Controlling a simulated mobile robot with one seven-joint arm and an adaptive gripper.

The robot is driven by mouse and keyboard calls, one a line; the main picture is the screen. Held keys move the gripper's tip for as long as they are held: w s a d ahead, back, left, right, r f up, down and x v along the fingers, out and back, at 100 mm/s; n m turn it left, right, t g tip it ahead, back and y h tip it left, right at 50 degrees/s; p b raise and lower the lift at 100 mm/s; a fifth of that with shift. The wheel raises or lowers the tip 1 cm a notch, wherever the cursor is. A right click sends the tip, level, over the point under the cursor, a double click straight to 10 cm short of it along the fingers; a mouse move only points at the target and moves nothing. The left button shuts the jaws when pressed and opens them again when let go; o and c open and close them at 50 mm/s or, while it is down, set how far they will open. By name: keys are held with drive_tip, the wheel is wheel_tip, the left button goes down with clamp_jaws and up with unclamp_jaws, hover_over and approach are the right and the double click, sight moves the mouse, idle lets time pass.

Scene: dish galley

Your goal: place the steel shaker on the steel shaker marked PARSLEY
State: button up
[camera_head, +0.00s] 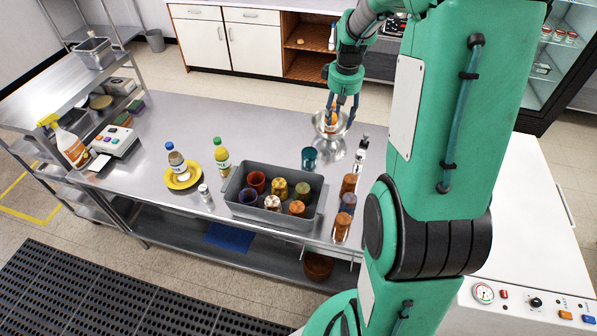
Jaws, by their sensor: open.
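My gripper (341,106) is open, pointing down over a steel bowl (319,126) at the far right part of the steel table. An orange and white thing (332,117) shows at the bowl, between or behind the fingers; I cannot tell whether the fingers touch it. A small steel shaker-like container (205,193) with a pale label stands left of the grey tub. Another small steel item with a dark top (363,143) stands right of the bowl, partly near my arm. No label is readable, so I cannot tell which shaker is marked PARSLEY.
A grey tub (232,187) holds several coloured cups. A teal cup (309,158) stands behind it, and a row of cups (348,184) stands to its right. A yellow plate (183,182) bears a bottle; a juice bottle (222,158) stands nearby. The table's back middle is clear.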

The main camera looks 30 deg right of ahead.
drive_tip(key=s+a+r+t, duration=0.1)
drive_tip(key=s+a+r, duration=0.5)
drive_tip(key=a, duration=0.4)
drive_tip(key=s+a+r+t, duration=0.1)
drive_tip(key=s+a+r, duration=0.3)
drive_tip(key=a+r, duration=0.5)
drive_tip(key=s+a+r+t, duration=0.1)
drive_tip(key=s+a, duration=0.5)
drive_tip(key=s, duration=0.2)
drive_tip(key=s+a+r+t, duration=0.1)
drive_tip(key=s+a, duration=0.5)
drive_tip(key=s, duration=0.3)
drive_tip(key=shift+s+a+r+y, duration=0.2)
drive_tip(key=shift+a+r+y, duration=0.1)
drive_tip(key=shift+a, duration=0.1)
drive_tip(key=shift+f, duration=0.1)
wheel_tip(320, 180, down, 16)
drive_tip(key=b, duration=1.5)
drive_tip(key=shift+r+b, duration=0.2)
drive_tip(key=shift+b, duration=0.2)
